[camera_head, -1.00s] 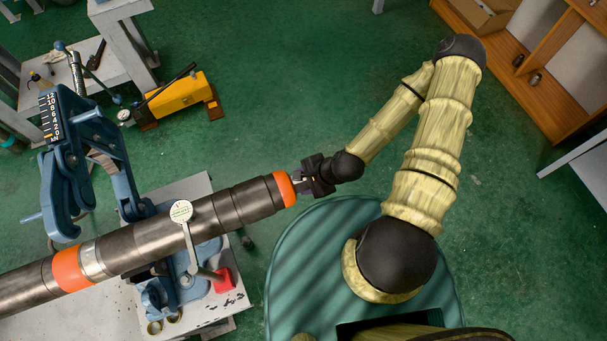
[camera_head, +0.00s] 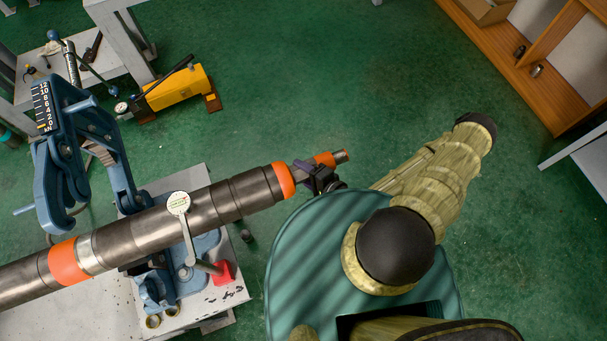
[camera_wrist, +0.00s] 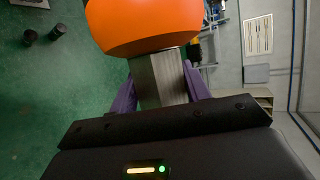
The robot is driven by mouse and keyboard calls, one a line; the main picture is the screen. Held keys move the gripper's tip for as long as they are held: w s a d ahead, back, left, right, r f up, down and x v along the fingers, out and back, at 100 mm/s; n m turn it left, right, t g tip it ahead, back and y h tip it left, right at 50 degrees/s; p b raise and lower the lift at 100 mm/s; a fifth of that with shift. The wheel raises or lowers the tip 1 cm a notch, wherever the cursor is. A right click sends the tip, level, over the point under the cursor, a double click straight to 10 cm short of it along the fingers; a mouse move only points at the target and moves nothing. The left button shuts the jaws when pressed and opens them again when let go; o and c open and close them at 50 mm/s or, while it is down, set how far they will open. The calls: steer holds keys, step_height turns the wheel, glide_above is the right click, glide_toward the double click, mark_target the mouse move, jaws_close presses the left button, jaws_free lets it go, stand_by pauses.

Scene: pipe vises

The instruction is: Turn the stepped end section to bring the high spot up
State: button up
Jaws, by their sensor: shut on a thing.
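A long dark steel pipe (camera_head: 130,239) with orange bands lies across the left and middle of the head view. In the wrist view the orange collar (camera_wrist: 145,25) is above a square metal part (camera_wrist: 160,78). My gripper (camera_head: 305,170) is shut on this part, its purple fingers on either side. A round dial gauge (camera_head: 178,203) on an arm stands at the pipe; its reading is too small to tell.
A blue vise (camera_head: 75,150) with a number scale stands at the left. A red block (camera_head: 223,272) sits on the grey bench (camera_head: 225,298). A yellow tool (camera_head: 178,88) lies on the green floor, which is clear at upper centre.

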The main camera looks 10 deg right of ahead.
steer(key=shift+d+f+t+b, duration=0.1)
steer(key=shift+f+t+b, duration=0.3)
steer(key=shift+t+b, duration=0.25)
steer(key=shift+r+t+y+b, duration=0.15)
steer(key=shift+t+y+b, duration=0.1)
steer(key=shift+y+b, duration=0.15)
steer(key=shift+r+n, duration=0.1)
steer(key=shift+n, duration=0.2)
steer(key=o, duration=1)
steer(key=shift+c, duration=0.2)
steer(key=shift+s+d+r+p, duration=0.2)
steer(key=shift+s+d+p, duration=0.05)
steer(key=shift+s+p, duration=0.05)
steer(key=p+v, duration=0.2)
steer(key=v, duration=1.4)
steer(key=shift+s+d+p, duration=0.2)
steer(key=shift+p, duration=0.2)
